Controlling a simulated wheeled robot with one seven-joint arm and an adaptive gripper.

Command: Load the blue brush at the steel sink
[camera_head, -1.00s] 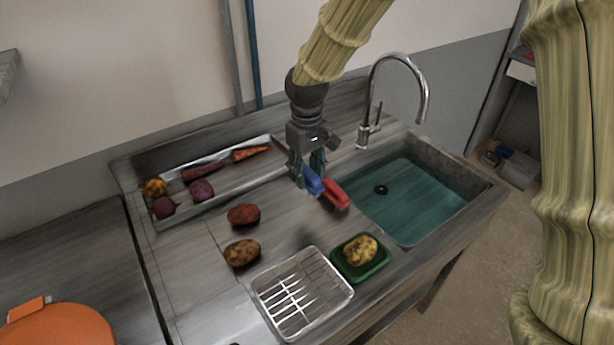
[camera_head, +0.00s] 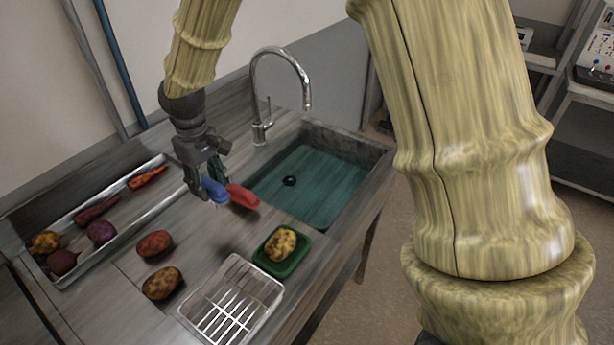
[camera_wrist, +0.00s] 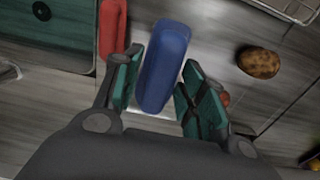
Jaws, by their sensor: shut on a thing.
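The blue brush (camera_head: 215,190) is between the fingers of my gripper (camera_head: 205,178), at the left edge of the steel sink (camera_head: 350,145). In the wrist view the blue brush (camera_wrist: 163,62) points away from the palm, with the green-padded fingers of my gripper (camera_wrist: 163,85) shut on it. A red brush (camera_head: 243,196) lies just right of it, and also shows in the wrist view (camera_wrist: 111,28). The sink holds teal water with a dark drain (camera_head: 289,181). Whether the blue brush still touches the counter cannot be told.
A curved tap (camera_head: 307,90) stands behind the sink. A green dish (camera_head: 268,266) bears a potato (camera_head: 281,243), beside a wire rack (camera_head: 262,291). Two loose vegetables (camera_head: 154,244) lie on the counter. A metal tray (camera_head: 88,262) of vegetables is at left.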

